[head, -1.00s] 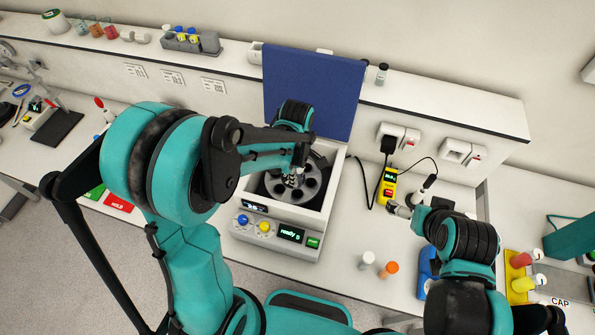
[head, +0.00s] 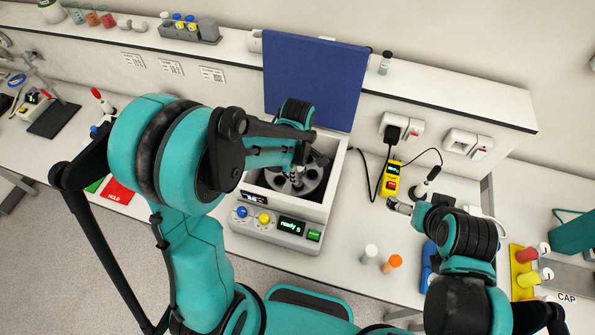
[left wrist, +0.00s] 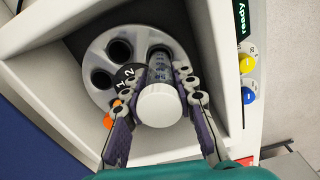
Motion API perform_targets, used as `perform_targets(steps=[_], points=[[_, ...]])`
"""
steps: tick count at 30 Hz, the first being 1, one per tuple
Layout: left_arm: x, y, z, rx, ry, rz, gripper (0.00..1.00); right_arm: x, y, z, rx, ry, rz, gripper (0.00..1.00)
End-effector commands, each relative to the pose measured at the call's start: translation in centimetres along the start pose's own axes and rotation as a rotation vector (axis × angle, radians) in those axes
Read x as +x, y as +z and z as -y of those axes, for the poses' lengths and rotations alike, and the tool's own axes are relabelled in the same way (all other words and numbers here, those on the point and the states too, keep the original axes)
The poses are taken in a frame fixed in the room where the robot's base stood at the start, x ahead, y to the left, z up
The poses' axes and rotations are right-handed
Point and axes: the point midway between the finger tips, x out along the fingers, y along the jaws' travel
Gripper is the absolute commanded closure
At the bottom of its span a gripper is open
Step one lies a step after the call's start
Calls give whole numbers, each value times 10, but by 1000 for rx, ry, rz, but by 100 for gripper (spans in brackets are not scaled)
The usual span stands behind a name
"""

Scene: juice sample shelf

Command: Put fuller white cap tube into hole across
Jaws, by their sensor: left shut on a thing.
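My left gripper (head: 298,172) is inside the open centrifuge (head: 285,239), over its grey rotor. In the left wrist view the gripper (left wrist: 158,88) is shut on a white-capped tube (left wrist: 159,104), with the cap toward the camera and the clear body pointing at the rotor (left wrist: 92,58). The fingers and cap hide whether the tip is in a hole. Two dark empty holes (left wrist: 120,50) show beside it. An orange cap (left wrist: 113,114) sits in the rotor, partly behind a finger. My right gripper (head: 401,206) is near a yellow device; its jaws are too small to read.
A white-capped tube (head: 370,251) and an orange-capped tube (head: 392,264) stand on the bench right of the centrifuge. The blue lid (head: 315,80) stands raised behind. A yellow device (head: 391,180) with cables lies to the right. The centrifuge walls (left wrist: 215,60) surround the rotor closely.

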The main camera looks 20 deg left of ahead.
Motion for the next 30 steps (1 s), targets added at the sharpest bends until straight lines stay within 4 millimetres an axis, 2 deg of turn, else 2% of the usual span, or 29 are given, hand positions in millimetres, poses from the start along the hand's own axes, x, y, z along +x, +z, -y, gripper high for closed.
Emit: perform_targets(steps=[11, 30], points=[[1, 0, 0, 0, 0, 0, 100, 4, 3, 0, 0, 0, 0, 0], [16, 0, 0, 0, 0, 0, 100, 15, 10, 0, 0, 0, 0, 0]])
